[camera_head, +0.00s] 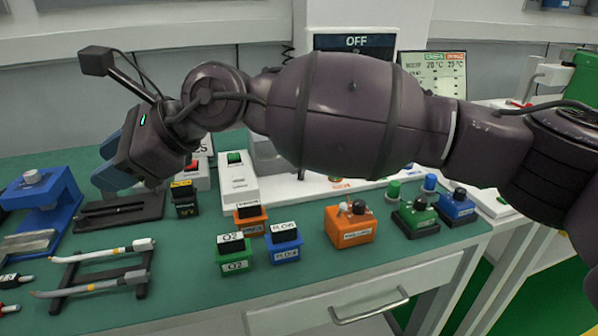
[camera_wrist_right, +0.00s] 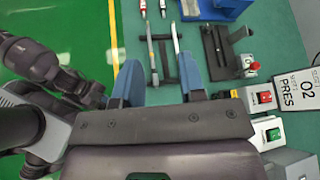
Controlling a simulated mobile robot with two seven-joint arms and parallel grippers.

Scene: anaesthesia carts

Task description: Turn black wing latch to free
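A black flat fixture (camera_head: 120,209) lies on the green bench top at the left, partly behind my right gripper. In the wrist view this fixture (camera_wrist_right: 215,57) has a dark wing-like handle (camera_wrist_right: 240,34) at its side. It may be the black wing latch, but I cannot tell for sure. My right gripper (camera_head: 108,160) hangs above and behind the fixture, with blue fingers. In the wrist view its fingers (camera_wrist_right: 161,62) are wide apart with nothing gripped between them. The fixture lies to the right of the fingers there. My left gripper is not in the head view.
A blue stand (camera_head: 55,205) is left of the fixture. A black rack (camera_head: 100,275) with pen-like tools lies in front. A white switch box (camera_head: 236,178), several labelled blocks and an orange block (camera_head: 349,227) stand to the right. My right arm crosses above them.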

